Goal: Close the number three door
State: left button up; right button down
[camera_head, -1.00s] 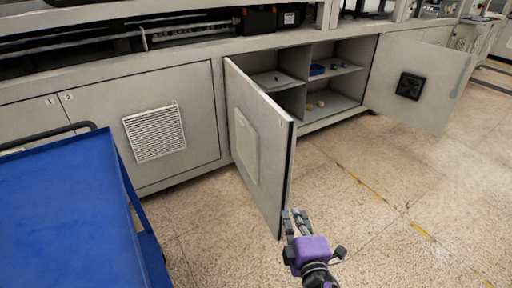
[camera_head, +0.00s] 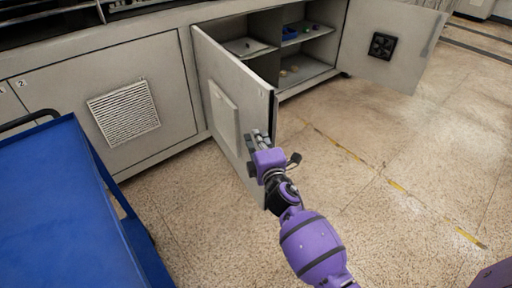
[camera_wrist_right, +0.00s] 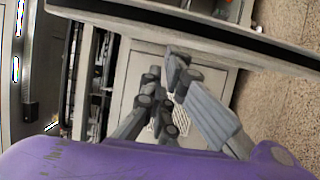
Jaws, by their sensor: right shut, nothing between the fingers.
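The open left door (camera_head: 228,88) of the open cabinet stands swung out into the room, just right of the door marked 2. A small mark near its top free edge is too small to read, so I cannot confirm it as number three. My right gripper (camera_head: 254,138) is shut and empty in front of this door's outer face, near the free edge. I cannot tell whether it touches the door. The shut right fingers also show in the right wrist view (camera_wrist_right: 172,72), below a dark-edged panel. My left gripper is not in view.
The right door (camera_head: 410,42) of the cabinet also stands open. Shelves inside (camera_head: 300,72) hold small items. A blue cart (camera_head: 55,205) stands at the left, before the closed doors 1 and 2 (camera_head: 75,85). Speckled floor to the right is clear.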

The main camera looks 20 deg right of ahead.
jog(key=shift+w+d, duration=0.2)
jog(key=shift+d, duration=1.05)
jog(key=shift+d, duration=0.1)
